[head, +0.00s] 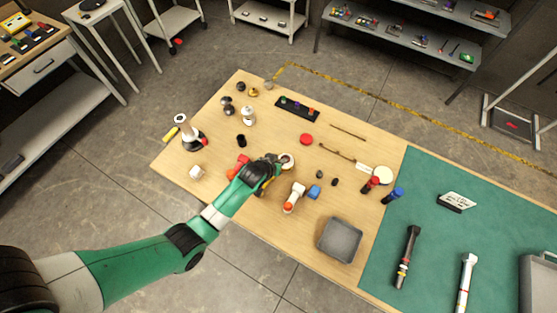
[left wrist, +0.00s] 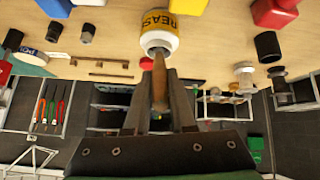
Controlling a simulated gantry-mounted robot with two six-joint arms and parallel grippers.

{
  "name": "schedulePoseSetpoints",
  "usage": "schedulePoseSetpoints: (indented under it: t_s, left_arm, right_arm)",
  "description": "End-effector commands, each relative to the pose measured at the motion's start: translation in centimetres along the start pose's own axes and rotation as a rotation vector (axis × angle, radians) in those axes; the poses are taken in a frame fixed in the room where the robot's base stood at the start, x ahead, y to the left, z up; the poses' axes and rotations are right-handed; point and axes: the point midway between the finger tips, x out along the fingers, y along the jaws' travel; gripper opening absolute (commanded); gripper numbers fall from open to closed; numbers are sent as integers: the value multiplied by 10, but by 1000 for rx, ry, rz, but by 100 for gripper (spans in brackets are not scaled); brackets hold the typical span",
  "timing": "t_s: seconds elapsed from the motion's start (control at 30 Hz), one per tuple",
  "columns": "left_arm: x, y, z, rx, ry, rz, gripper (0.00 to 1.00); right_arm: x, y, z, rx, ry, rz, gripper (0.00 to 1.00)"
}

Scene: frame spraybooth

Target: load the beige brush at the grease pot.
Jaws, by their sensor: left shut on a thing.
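The grease pot (head: 287,160) stands on the wooden table in the head view, right at my left gripper (head: 272,168). In the left wrist view the pot (left wrist: 160,22) shows a yellow label and a white rim, with its mouth towards me. My left gripper (left wrist: 160,110) is shut on a brush (left wrist: 159,85) with a brown-beige handle. The brush's far end overlaps the pot's mouth in the left wrist view; its bristles are hidden, and I cannot tell how deep they are. In the head view my gripper hides the brush. My right gripper is not in view.
A red object (head: 238,166) lies left of my gripper. A white-and-orange bottle (head: 294,198) and a blue block (head: 314,191) stand close on its right. A grey tray (head: 340,240) is near the front edge. A green mat (head: 430,220) covers the right side.

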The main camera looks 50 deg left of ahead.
Motion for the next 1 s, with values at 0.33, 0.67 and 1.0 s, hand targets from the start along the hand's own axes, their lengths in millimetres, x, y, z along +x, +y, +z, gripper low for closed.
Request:
schedulePoseSetpoints:
  t_s: [0.33,0.67,1.0]
  left_arm:
    - [1,-1,3,0,-7,-2,0]
    - [-12,1,-8,0,-6,-2,0]
    - [-37,5,-30,0,-4,-1,0]
  right_arm:
    - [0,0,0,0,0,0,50]
    - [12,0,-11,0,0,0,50]
    - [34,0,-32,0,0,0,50]
